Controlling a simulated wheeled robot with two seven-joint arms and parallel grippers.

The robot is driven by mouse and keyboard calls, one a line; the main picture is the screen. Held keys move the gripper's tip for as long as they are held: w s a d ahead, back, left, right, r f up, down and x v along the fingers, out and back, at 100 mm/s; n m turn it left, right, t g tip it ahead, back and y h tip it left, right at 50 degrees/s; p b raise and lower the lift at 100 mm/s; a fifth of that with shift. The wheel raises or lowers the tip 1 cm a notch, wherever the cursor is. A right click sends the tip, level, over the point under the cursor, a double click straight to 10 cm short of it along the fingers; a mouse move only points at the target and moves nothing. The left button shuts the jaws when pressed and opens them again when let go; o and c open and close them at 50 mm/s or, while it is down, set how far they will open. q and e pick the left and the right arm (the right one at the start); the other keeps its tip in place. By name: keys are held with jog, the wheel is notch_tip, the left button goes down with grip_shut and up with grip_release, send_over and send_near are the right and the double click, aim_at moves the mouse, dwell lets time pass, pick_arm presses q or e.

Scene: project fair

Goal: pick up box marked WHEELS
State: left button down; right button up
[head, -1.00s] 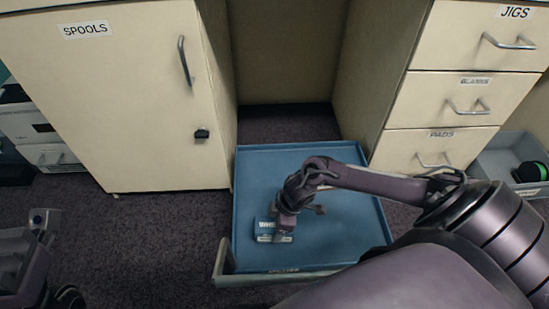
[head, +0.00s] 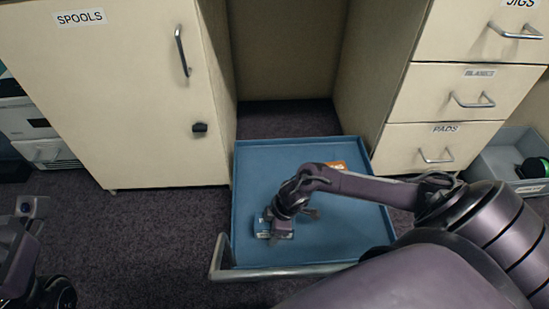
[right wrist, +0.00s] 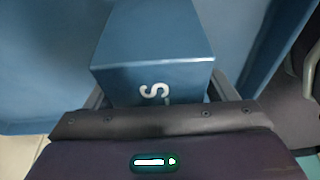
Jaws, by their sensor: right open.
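A small blue box (head: 262,228) sits in the left front part of the blue-lined open drawer (head: 262,160) in the head view. Its label is mostly hidden by my right gripper (head: 284,222). In the right wrist view the box (right wrist: 152,40) shows a white letter S, and the rest of the word is hidden. My right gripper (right wrist: 165,92) is open, with a finger on each side of the box's near end. Contact cannot be told. My left gripper (head: 30,208) is at the left edge, away from the drawer; its jaws are unclear.
An orange labelled item (head: 337,167) lies farther back in the drawer, partly behind my right arm. A SPOOLS cabinet (head: 120,110) stands at left. A drawer unit (head: 440,110) stands at right, beside a grey bin (head: 500,165) holding a green and black item.

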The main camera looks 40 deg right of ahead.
jog(key=shift+f, duration=0.1)
jog(key=c, duration=1.1)
jog(key=shift+c, duration=0.2)
